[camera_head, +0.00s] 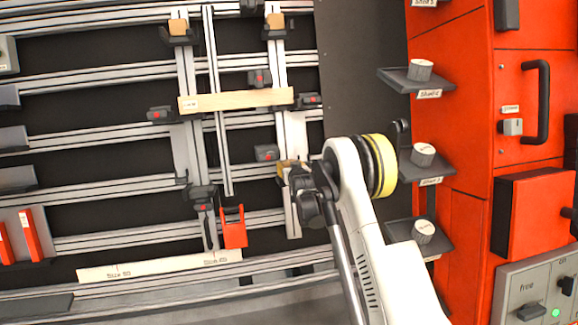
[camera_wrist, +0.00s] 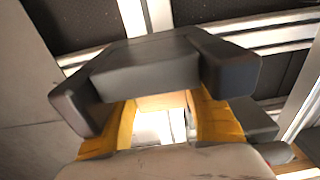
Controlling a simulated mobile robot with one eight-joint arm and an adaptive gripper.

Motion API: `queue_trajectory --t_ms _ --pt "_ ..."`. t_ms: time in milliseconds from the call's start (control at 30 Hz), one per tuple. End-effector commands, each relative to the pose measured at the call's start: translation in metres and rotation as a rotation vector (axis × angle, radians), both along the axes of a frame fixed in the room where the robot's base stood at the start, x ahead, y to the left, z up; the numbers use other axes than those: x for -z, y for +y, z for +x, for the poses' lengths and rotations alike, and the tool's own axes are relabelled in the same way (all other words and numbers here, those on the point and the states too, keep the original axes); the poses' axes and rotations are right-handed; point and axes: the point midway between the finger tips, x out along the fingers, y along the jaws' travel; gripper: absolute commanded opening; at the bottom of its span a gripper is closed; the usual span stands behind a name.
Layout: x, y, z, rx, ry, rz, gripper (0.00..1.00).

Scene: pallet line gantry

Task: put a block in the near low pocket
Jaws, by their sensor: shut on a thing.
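My gripper (camera_head: 289,170) is at the lower end of the right upright of the gantry frame in the head view. In the wrist view its yellow fingers (camera_wrist: 165,125) are shut on a pale wooden block (camera_wrist: 163,102), of which only a part shows between them. A dark grey U-shaped part (camera_wrist: 145,65) lies right across the fingertips. I cannot tell whether it is the pocket, or whether the block sits in it. Two other wooden blocks (camera_head: 179,25) (camera_head: 275,22) sit in dark holders at the top of the uprights.
A wooden bar (camera_head: 235,100) crosses both uprights. A red bracket (camera_head: 233,227) stands lower left of my gripper. Dark shelves with grey knobs (camera_head: 422,155) stick out from the orange cabinet (camera_head: 450,120) on the right. A pale labelled strip (camera_head: 160,266) lies at the bottom left.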

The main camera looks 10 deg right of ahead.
Motion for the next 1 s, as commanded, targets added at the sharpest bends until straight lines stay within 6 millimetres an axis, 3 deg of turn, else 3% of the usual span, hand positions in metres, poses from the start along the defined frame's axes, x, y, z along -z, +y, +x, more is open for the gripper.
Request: queue_trajectory --t_ms 67,100,167,200,567,1000 --pt "0.0 0.0 0.0 0.0 0.0 0.0 0.19" --pt "0.0 0.0 0.0 0.0 0.0 0.0 0.53" --pt "0.0 0.0 0.0 0.0 0.0 0.0 0.72" --pt "0.0 0.0 0.0 0.0 0.0 0.0 0.75" --pt "-0.003 0.0 -0.005 0.0 0.0 0.0 0.75" --pt "-0.036 0.0 -0.087 0.0 0.0 0.0 0.75"
